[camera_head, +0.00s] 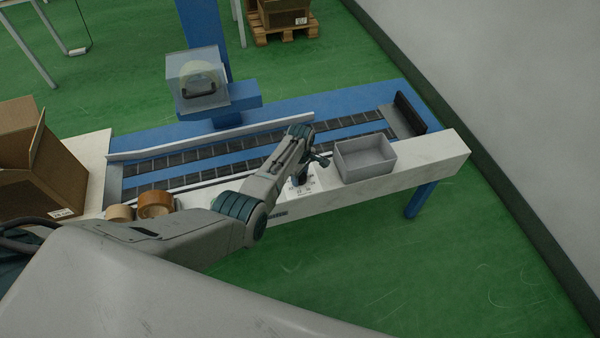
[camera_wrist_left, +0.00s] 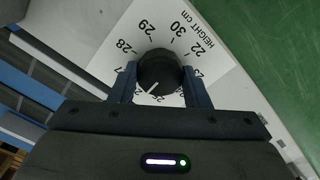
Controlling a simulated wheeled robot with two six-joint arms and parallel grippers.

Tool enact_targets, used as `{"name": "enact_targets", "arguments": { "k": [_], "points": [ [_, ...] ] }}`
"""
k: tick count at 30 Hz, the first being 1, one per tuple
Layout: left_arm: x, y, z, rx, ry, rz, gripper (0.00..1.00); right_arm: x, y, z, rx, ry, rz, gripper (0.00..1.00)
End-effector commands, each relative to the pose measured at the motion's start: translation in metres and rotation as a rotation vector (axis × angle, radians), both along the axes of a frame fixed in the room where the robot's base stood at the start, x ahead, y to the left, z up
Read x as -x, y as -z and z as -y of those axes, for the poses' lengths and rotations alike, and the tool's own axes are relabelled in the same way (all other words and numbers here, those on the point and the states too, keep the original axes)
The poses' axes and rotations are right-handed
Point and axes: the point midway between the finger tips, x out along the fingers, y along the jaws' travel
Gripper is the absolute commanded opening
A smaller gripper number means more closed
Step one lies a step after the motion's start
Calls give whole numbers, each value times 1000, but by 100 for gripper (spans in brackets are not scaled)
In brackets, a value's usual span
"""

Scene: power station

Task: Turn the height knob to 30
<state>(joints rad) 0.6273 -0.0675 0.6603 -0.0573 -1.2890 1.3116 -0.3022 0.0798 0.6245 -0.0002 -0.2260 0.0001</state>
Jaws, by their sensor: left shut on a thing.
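The height knob (camera_wrist_left: 158,70) is black and round, on a white dial plate (camera_wrist_left: 100,62) marked "HEIGHT cm". In the left wrist view the numbers 27, 28, 29, 30 and 22 can be read around it; those nearest my gripper are partly hidden. The knob's white pointer line points toward the lower left, between 27 and the partly hidden numbers, away from 30. My left gripper (camera_wrist_left: 160,88) is shut on the knob, one finger on each side. In the head view the left gripper (camera_head: 308,166) is over the dial plate (camera_head: 303,187) at the bench's front edge. My right gripper is not in view.
A grey open bin (camera_head: 364,158) stands just right of the dial. Two tape rolls (camera_head: 155,204) and a cardboard box (camera_head: 40,165) are at the left. The conveyor (camera_head: 225,155) runs behind the dial, with a blue column machine (camera_head: 225,100) beyond. Green floor lies in front.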

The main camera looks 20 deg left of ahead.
Motion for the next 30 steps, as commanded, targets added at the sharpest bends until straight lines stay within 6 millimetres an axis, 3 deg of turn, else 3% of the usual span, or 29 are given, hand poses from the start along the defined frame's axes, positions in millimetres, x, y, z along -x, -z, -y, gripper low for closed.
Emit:
{"name": "enact_targets", "arguments": {
  "k": [30],
  "points": [
    [0,-1,1,1,966,0,20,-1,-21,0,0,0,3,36]
  ]
}}
